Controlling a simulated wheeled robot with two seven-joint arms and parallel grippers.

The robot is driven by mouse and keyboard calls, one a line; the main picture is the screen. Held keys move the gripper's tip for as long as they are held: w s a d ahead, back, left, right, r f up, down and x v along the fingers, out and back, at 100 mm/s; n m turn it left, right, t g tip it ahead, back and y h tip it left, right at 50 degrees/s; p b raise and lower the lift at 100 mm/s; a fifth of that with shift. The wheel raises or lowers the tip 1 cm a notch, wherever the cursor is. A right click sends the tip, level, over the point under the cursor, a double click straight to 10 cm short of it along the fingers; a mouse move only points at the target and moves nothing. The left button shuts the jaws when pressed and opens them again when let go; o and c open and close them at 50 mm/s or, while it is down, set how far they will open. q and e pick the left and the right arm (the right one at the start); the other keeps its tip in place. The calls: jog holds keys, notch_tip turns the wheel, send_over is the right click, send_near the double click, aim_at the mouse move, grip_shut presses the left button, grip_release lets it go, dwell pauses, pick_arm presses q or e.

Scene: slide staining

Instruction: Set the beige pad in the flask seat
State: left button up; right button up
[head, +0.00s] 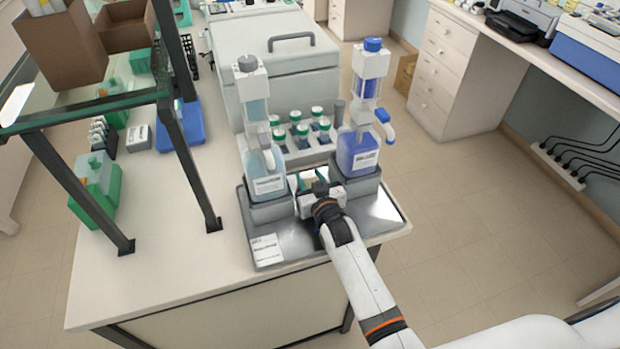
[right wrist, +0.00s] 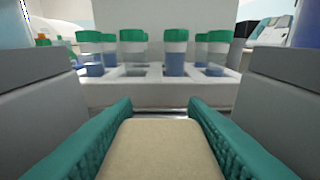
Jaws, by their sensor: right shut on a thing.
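The beige pad (right wrist: 160,150) lies between the teal fingers of my right gripper (right wrist: 160,135), which is shut on it. In the head view my right gripper (head: 313,178) is low over the metal tray, between two dispenser bottles. The clear-blue bottle (head: 265,178) stands on a grey block (head: 270,212) at the left. The dark-blue bottle (head: 356,152) stands on another grey block (head: 354,187) at the right. I cannot make out a separate flask seat; the gripper hides the area between the blocks. My left gripper is not in view.
A white rack (right wrist: 160,93) of green-capped vials stands ahead of the pad, with a large grey lidded box (head: 285,75) behind it. The metal tray (head: 378,212) is bare at its right front. A dark shelf frame (head: 187,150) stands left; the table between is clear.

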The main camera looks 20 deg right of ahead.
jog(key=shift+f, duration=0.2)
jog(key=o, duration=1)
jog(key=shift+o, duration=0.2)
jog(key=shift+s, duration=0.1)
